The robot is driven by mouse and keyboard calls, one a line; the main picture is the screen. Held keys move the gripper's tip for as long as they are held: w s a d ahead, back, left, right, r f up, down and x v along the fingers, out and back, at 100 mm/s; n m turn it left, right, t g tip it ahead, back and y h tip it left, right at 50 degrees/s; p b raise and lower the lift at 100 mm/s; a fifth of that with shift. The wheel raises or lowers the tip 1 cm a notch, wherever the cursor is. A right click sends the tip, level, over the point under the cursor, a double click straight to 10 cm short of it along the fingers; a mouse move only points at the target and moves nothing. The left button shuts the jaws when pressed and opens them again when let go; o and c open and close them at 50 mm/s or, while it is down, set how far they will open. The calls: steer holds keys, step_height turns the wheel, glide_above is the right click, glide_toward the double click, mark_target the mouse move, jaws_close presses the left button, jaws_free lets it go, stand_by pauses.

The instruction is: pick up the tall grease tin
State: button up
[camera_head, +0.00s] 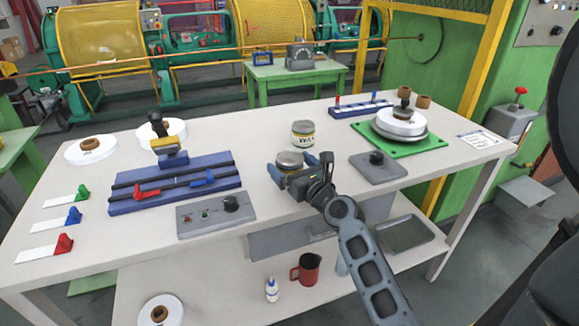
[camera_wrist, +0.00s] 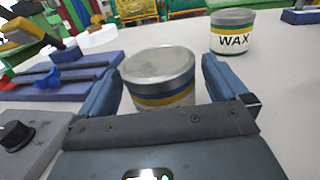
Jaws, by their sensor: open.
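A round tin (camera_head: 289,161) with a grey lid and yellow and blue bands stands upright on the white table, left of centre between my fingers. It shows large in the wrist view (camera_wrist: 158,66), its lower part hidden by my gripper. Its label cannot be read. My gripper (camera_head: 300,168) is open, with one blue finger on each side of the tin; I cannot tell whether either touches it. A second tin (camera_head: 303,134), labelled WAX, stands upright farther back, apart from my gripper; it also shows in the wrist view (camera_wrist: 232,32).
A blue rail fixture (camera_head: 175,186) and grey control box (camera_head: 215,213) lie to the left. A grey plate with a black knob (camera_head: 378,168) and a green base (camera_head: 430,142) bearing white discs stand to the right. Bare tabletop lies around the wax tin.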

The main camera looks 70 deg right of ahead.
steer(key=shift+x, duration=1.5)
steer(key=c, duration=1.2)
steer(key=shift+r, duration=0.1)
